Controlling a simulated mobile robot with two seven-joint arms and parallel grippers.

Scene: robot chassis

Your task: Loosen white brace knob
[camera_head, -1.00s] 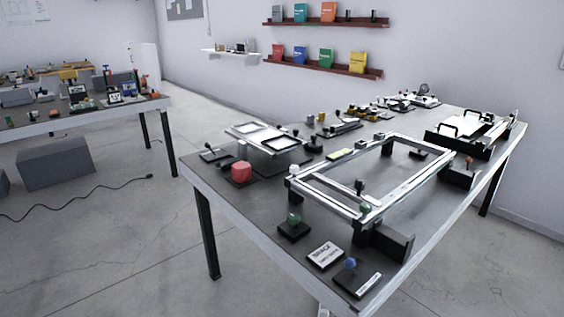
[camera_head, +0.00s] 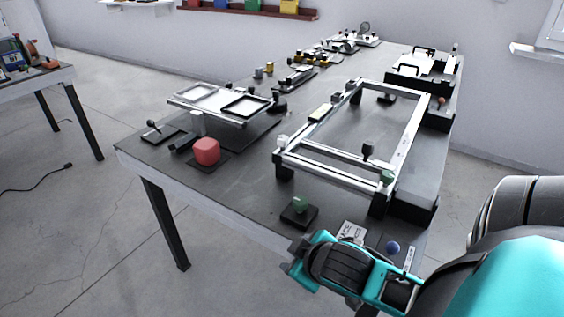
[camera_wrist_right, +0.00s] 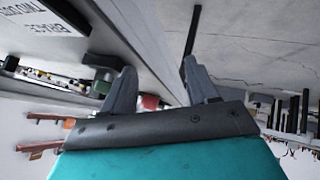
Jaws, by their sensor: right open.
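The white brace knob (camera_head: 281,142) stands on the near left corner of the aluminium frame (camera_head: 325,177) in the head view. A black knob (camera_head: 368,149) and a green knob (camera_head: 387,178) are on the same frame, farther right. My right gripper (camera_head: 298,268) is in front of the table's near edge, below and apart from the white knob. In the right wrist view its two fingers (camera_wrist_right: 162,88) are spread with nothing between them. I cannot pick out the white knob surely in that view. My left gripper is out of view.
A green knob on a black base (camera_head: 299,212) and a blue knob (camera_head: 392,247) stand near the front edge. A BRACE label plate (camera_head: 352,231) lies between them; its lettering also shows in the wrist view (camera_wrist_right: 55,14).

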